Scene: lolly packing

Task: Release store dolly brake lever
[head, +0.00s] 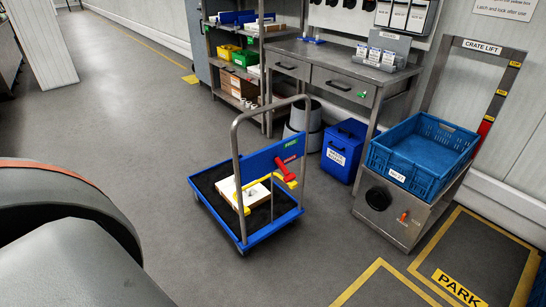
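The store dolly (214,213) stands on the open floor in the middle of the head view. It has a blue frame, a dark deck and a grey tubular push handle (236,150). A red lever (286,170) shows at its blue end panel (260,168), close to a yellow bar (285,181). A small green label (291,143) is on the panel; its text is too small to read surely. A pale flat box (232,193) lies on the deck. Neither of my grippers is in view, and nothing touches the dolly.
Right of the dolly stands the crate lift (389,215) with a blue crate (428,146) on top. A blue bin (343,150) and grey workbench (335,68) stand behind. A yellow-outlined PARK bay (459,287) lies front right. Floor left of the dolly is clear.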

